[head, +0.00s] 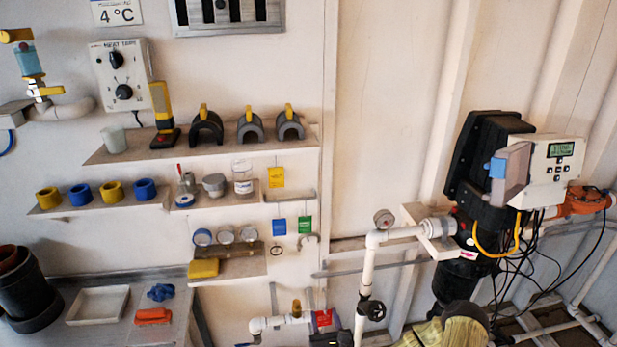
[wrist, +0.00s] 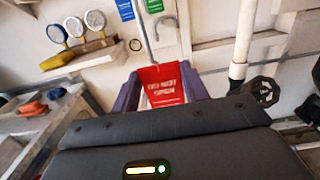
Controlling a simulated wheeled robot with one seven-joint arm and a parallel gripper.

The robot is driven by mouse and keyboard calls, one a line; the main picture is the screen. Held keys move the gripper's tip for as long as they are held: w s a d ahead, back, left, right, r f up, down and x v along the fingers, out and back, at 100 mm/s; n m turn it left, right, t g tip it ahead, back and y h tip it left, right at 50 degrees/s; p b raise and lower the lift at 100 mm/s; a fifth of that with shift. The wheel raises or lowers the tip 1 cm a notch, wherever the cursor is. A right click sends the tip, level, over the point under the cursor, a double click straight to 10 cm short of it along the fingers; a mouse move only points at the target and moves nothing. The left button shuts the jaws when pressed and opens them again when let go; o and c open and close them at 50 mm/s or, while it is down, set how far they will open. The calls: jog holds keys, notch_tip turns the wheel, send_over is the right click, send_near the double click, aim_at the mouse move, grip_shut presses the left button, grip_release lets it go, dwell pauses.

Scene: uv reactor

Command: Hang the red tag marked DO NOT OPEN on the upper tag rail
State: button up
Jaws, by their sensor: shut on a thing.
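A red tag (wrist: 163,85) with white lettering is between the two purple-grey fingers of my gripper (wrist: 160,96) in the wrist view. The lettering is too blurred to read. The red tag also shows near the bottom of the head view (head: 323,319), well below the hanging tags. My gripper is shut on it. A yellow tag (head: 277,177) hangs highest on the wall. A grey rail (head: 292,196) runs below it, with a blue tag (head: 279,227) and a green tag (head: 305,225) beneath. The rail behind the yellow tag is hard to make out.
A grey hook (head: 310,239) sits below the green tag. Shelves (head: 215,196) with jars and rings stand left of the tags. White pipework (head: 368,262) with a black valve wheel (head: 375,311) is to the right. The wall panel right of the tags is bare.

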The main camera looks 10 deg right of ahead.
jog(key=w+d+r+p, duration=0.3)
jog(key=w+r, duration=1.2)
jog(key=w, duration=0.1)
jog(key=w+a+r, duration=0.1)
jog(key=w+r, duration=0.2)
jog(key=r, duration=0.6)
jog(key=w+a+r+p, duration=0.1)
jog(key=w+a+r, duration=0.1)
jog(key=r, duration=0.7)
jog(key=shift+w+r, duration=0.3)
jog(key=shift+w, duration=0.2)
jog(key=shift+w, duration=0.2)
jog(key=shift+w+d+f+p, duration=0.1)
jog(key=shift+w+f+p, duration=0.35)
jog(key=shift+w, duration=1)
jog(key=shift+w+a+f+p, duration=0.15)
jog(key=shift+w+f, duration=0.4)
jog(key=shift+w, duration=0.85)
jog(key=shift+w+d+f+p, duration=0.15)
jog(key=shift+w+f+p, duration=0.3)
jog(key=shift+w, duration=1)
